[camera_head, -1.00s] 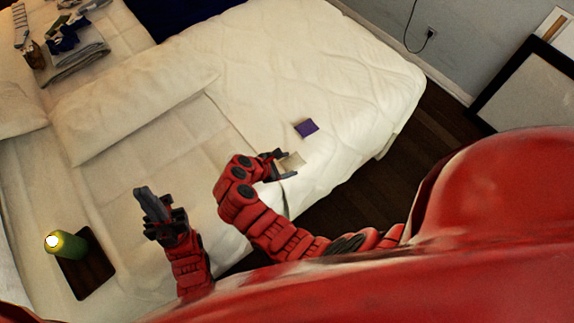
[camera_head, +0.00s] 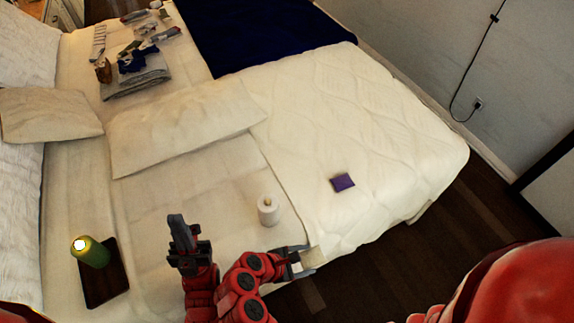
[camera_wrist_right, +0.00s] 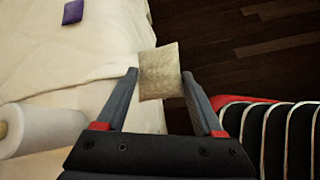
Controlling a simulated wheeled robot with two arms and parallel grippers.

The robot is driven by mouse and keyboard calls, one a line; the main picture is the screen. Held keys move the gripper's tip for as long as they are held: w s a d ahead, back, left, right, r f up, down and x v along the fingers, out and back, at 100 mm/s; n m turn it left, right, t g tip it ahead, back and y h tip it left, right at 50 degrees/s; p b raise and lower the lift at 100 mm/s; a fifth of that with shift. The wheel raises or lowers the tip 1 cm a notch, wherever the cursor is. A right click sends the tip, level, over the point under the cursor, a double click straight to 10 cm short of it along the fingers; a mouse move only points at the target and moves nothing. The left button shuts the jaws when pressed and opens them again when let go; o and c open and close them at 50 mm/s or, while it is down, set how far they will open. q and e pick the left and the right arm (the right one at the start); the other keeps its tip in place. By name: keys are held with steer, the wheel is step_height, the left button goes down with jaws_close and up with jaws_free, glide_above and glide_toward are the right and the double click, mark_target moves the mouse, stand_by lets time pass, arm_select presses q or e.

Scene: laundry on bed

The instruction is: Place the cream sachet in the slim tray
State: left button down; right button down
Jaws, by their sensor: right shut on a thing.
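The cream sachet (camera_head: 312,257) is a small pale square between the fingertips of my right gripper (camera_head: 298,262). In the right wrist view, the cream sachet (camera_wrist_right: 160,72) sits tilted between the two fingers of the right gripper (camera_wrist_right: 167,88), which is shut on it. It is near the bed's front edge. The slim tray (camera_head: 106,285) is dark brown and lies on the bed at the lower left.
A white roll or candle (camera_head: 268,211) stands behind my right gripper; it also shows in the wrist view (camera_wrist_right: 45,130). A purple sachet (camera_head: 343,182) lies further back on the bed. Pillows and folded laundry (camera_head: 136,84) are far left. The near sheet is mostly clear.

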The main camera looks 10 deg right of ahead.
steer(key=w+d+r+n+t+y, duration=0.1)
steer(key=w+d+r+n+t, duration=0.15)
steer(key=w, duration=0.45)
steer(key=w+d+r+n+t+y, duration=0.1)
steer(key=w+r+n, duration=0.15)
steer(key=w, duration=0.55)
steer(key=w+d+r+n+t+y, duration=0.1)
steer(key=w+d+r+n, duration=0.15)
steer(key=w, duration=0.45)
step_height(320, 180, up, 8)
steer(key=w+d+n+t+y, duration=0.1)
steer(key=w+d+n+y, duration=0.1)
steer(key=n+y, duration=0.3)
steer(key=shift+w+d+r+n+t+y, duration=0.2)
steer(key=shift+n+t+y, duration=0.2)
steer(key=shift+n, duration=0.35)
